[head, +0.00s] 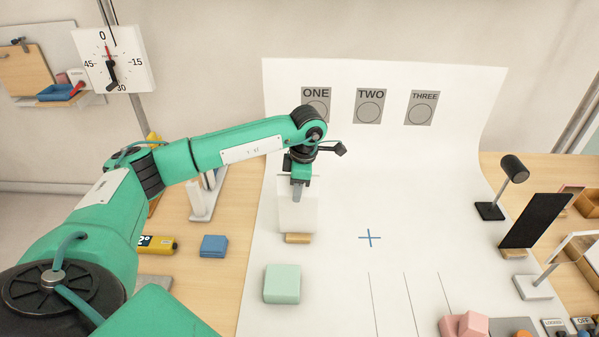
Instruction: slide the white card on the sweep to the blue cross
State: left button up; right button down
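The white card (299,219) stands upright on a small wooden foot (298,239), on the left part of the white sweep (340,190). The blue cross (370,238) is marked on the sweep to the right of the card, with bare surface between them. My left gripper (297,192) points down at the card's upper part and overlaps it in the head view. Its fingers show as one narrow grey shape, so I cannot tell whether they are open, shut or touching the card. My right gripper is not in view.
A pale green block (282,284) lies in front of the card. Thin lines run along the sweep's front. Pink blocks (464,326) sit at front right. A black panel (535,221) and a small lamp (502,190) stand at the right. The area around the cross is clear.

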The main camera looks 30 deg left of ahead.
pick_arm(q)
jog(key=shift+f, duration=0.35)
grip_shut()
jog(key=shift+r, duration=0.25)
dwell(0.3)
